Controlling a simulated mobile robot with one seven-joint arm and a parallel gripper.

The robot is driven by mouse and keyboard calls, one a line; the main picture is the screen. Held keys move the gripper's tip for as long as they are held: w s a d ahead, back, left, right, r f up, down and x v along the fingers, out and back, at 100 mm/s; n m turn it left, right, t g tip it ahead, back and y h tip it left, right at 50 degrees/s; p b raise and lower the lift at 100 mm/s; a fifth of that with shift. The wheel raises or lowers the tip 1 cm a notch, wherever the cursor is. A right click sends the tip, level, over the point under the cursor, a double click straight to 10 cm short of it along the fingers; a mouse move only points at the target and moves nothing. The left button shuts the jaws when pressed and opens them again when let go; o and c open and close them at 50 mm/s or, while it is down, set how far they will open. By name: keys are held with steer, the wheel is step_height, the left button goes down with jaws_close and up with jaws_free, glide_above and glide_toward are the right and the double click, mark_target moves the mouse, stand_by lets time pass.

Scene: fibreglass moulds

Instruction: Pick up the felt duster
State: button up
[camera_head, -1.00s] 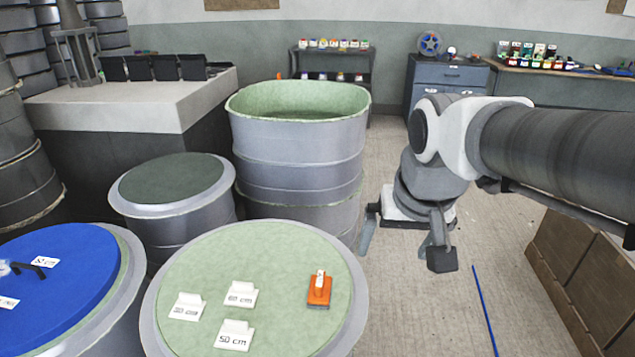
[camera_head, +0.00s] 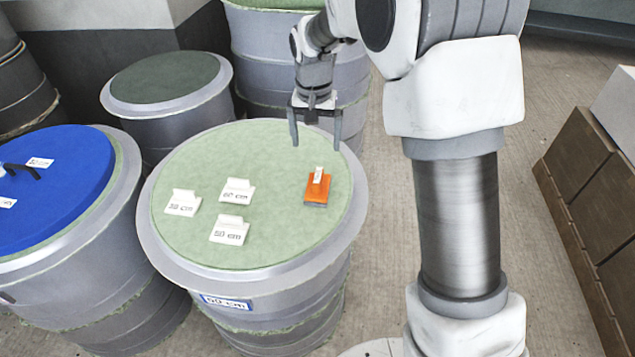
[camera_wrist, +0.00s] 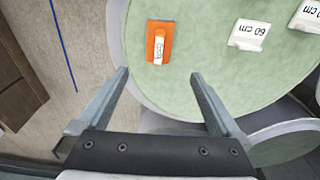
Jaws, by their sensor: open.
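The felt duster (camera_head: 317,188) is a small orange block with a grey underside and a pale labelled handle on top. It lies on the right part of a round green mould top (camera_head: 270,160). In the wrist view the duster (camera_wrist: 160,42) is beyond the fingertips, a little left of the middle between them. My gripper (camera_head: 315,142) is open and empty, above the far right part of the mould top, on the far side of the duster. Its two fingers (camera_wrist: 160,75) also show spread apart in the wrist view, touching nothing that I can see.
Several white size cards (camera_head: 229,230) stand left of the duster on the same top. A blue lid (camera_head: 60,185) with a dark handle is at the left. A dark-topped mould (camera_head: 165,75) and a taller one (camera_head: 270,55) stand behind. Brown boxes (camera_head: 580,160) are at the right.

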mark_target(318, 174)
steer(key=f+b, duration=0.1)
steer(key=f, duration=0.4)
steer(key=w+f+b, duration=0.1)
steer(key=f, duration=0.4)
steer(key=f+b, duration=0.1)
steer(key=f, duration=0.5)
steer(key=shift+w+d, duration=0.3)
steer(key=shift+r, duration=0.15)
steer(key=c, duration=1.3)
steer(key=shift+c, duration=0.2)
step_height(318, 174, up, 5)
steer(key=shift+f+p, duration=0.15)
steer(key=shift+p, duration=0.45)
steer(key=s+r+p, duration=0.1)
steer(key=s+r, duration=0.5)
steer(key=s, duration=0.5)
steer(key=shift+s+a+r, duration=0.15)
steer(key=shift+s, duration=0.25)
